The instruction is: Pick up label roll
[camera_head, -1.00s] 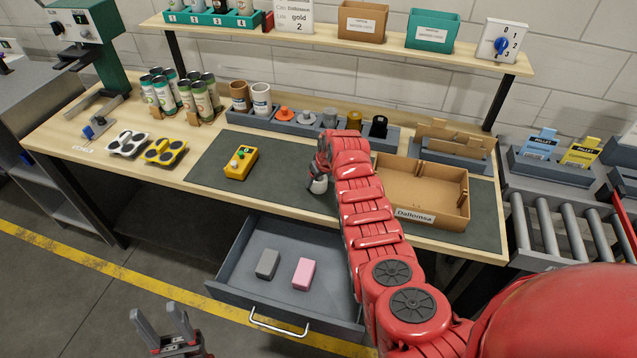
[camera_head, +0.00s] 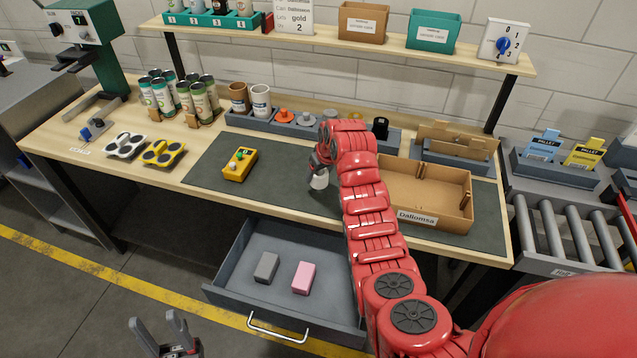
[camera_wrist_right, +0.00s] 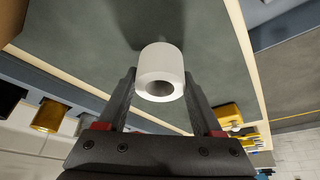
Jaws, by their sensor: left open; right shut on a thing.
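A white label roll (camera_head: 319,180) shows below my right gripper (camera_head: 315,165) over the grey mat on the bench. In the right wrist view the roll (camera_wrist_right: 161,72) sits between the two fingertips, its hollow end facing the camera. My right gripper (camera_wrist_right: 160,95) is shut on it. A shadow lies on the mat near the roll; the gap beneath is hard to judge. My left gripper (camera_head: 158,328) is open and empty, low in front of the drawer.
An open drawer (camera_head: 225,285) holds a grey block (camera_head: 266,267) and a pink block (camera_head: 304,277). A cardboard tray (camera_head: 452,217) lies right of my right arm. A yellow device (camera_head: 240,165) sits on the mat (camera_head: 215,170) to the left. Several cans stand at the back left.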

